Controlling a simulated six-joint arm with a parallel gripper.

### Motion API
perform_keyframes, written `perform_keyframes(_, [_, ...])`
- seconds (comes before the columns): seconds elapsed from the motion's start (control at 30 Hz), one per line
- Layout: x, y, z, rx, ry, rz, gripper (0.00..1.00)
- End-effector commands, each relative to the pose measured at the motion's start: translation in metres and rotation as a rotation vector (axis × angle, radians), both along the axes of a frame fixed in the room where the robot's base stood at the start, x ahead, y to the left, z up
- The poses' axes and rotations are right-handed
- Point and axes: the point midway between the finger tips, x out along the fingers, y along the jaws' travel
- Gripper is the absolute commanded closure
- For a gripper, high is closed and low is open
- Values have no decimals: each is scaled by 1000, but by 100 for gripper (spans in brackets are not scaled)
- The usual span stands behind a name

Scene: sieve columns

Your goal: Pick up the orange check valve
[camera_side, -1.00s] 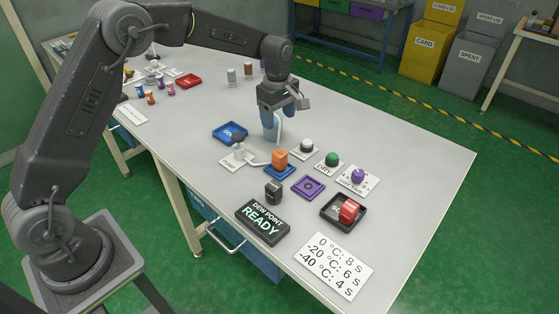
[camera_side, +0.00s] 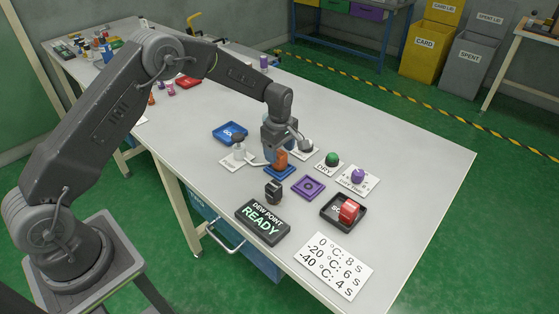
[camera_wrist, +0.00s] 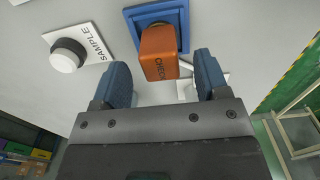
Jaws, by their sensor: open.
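The orange check valve (camera_wrist: 160,52) stands on a blue square base, with "CHECK" lettering on its face in the wrist view. In the side view the orange check valve (camera_side: 281,159) shows just below my gripper, on the blue base (camera_side: 277,174). My gripper (camera_wrist: 160,80) is open, with one blue finger to each side of the valve's near end. The fingers appear apart from the valve, and nothing is held. In the side view my gripper (camera_side: 277,150) partly hides the valve's upper part.
A white SAMPLE button (camera_wrist: 68,55) is left of the valve in the wrist view. In the side view a green DRY button (camera_side: 332,159), purple tray (camera_side: 309,187), black block (camera_side: 273,191) and READY display (camera_side: 262,221) stand close by.

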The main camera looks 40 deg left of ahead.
Motion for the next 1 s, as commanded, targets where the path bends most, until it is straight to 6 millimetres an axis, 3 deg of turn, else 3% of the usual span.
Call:
perform_keyframes(0.2, [-1,0,-31,0,2,0,32])
perform_keyframes(0.43, [-1,0,-33,0,0,0,32])
perform_keyframes(1.0, [-1,0,-32,0,0,0,86])
